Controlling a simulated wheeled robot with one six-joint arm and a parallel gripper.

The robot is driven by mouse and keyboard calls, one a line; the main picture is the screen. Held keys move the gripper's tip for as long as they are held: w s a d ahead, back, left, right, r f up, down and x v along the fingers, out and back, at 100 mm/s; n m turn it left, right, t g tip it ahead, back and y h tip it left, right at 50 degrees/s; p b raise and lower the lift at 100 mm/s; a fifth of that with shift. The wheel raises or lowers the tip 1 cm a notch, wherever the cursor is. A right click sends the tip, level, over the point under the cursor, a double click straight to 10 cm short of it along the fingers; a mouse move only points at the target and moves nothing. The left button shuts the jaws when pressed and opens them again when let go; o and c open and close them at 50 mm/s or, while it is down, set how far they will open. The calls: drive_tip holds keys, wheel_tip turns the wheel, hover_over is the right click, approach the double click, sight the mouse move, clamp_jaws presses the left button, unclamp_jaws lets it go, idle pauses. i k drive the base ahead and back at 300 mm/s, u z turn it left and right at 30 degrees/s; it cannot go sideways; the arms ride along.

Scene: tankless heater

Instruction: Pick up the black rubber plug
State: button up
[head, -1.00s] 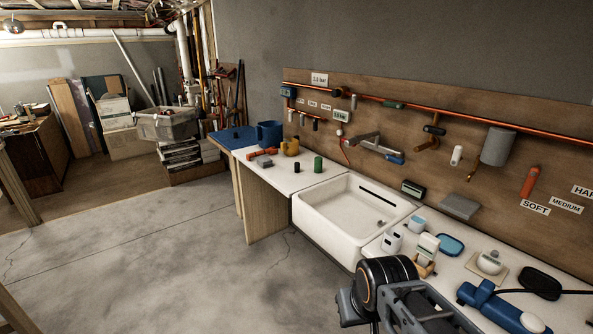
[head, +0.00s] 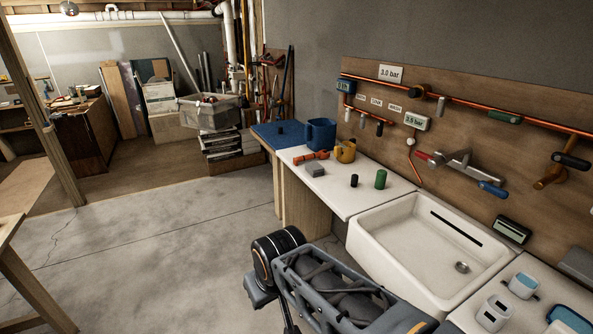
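A small black cylinder (head: 354,181), which looks like the black rubber plug, stands upright on the white counter left of the sink. It is beside a taller green cylinder (head: 381,179), with a small gap between them. Another small dark piece (head: 280,129) lies on the blue mat further left; I cannot tell what it is. Part of my arm shows at the bottom centre, well in front of the counter. My gripper itself is not in view.
A grey block (head: 315,169), a red-orange tool (head: 311,155), a yellow mug-like item (head: 345,151) and a blue jug (head: 321,133) stand behind the black cylinder. The white sink (head: 385,235) is to its right. The floor left of the counter is clear.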

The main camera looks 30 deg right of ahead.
sight(355, 177)
drive_tip(key=i, duration=1.25)
drive_tip(key=z, duration=1.3)
drive_tip(key=i, duration=0.95)
drive_tip(key=z, duration=0.9)
